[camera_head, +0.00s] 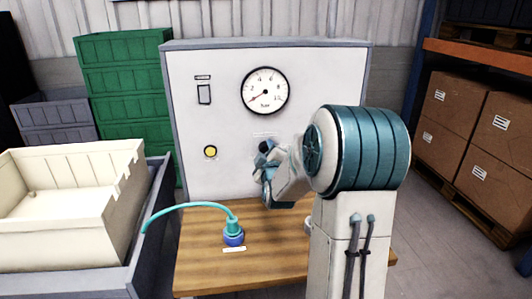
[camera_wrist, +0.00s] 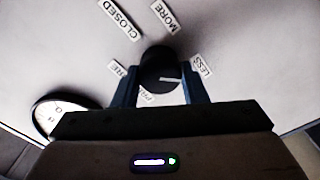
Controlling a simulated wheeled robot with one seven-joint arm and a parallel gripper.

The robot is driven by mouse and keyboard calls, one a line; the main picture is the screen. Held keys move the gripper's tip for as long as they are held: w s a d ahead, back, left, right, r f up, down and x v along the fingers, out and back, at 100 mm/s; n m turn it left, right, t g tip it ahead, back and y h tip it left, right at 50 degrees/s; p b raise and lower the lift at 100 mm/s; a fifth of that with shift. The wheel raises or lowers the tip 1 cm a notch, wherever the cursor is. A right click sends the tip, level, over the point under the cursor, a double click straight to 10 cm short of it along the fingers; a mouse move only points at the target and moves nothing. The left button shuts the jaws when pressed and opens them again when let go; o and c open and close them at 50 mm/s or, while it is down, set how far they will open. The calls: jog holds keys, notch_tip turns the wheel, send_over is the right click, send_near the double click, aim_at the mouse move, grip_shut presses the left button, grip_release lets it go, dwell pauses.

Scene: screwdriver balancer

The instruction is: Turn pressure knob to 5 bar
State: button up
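The black pressure knob (camera_wrist: 160,70) sits on the panel between my gripper's two fingers in the wrist view. Its white pointer mark faces right, towards the LESS label (camera_wrist: 202,65). My gripper (camera_wrist: 160,85) has its fingers apart, one on each side of the knob; I cannot tell whether they touch it. In the head view, my gripper (camera_head: 266,168) is at the panel, just below the dark knob (camera_head: 265,146), which it partly hides. The round pressure gauge (camera_head: 265,91) has its needle towards the lower left, near the low end of the scale.
The grey panel (camera_head: 215,140) stands behind a wooden table (camera_head: 205,235) with a blue-green hose fitting (camera_head: 233,233) on it. A cream crate (camera_head: 65,225) stands at left, cardboard boxes (camera_head: 495,140) at right.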

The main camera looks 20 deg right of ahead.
jog(key=shift+f+b, duration=0.1)
jog(key=shift+b, duration=0.3)
jog(key=shift+d+f+n+b, duration=0.15)
jog(key=shift+n+b, duration=3.45)
jog(key=shift+n, duration=4.85)
jog(key=shift+d+r+n+b, duration=0.15)
jog(key=shift+n+b, duration=3.4)
jog(key=shift+n, duration=4.9)
jog(key=shift+f, duration=0.15)
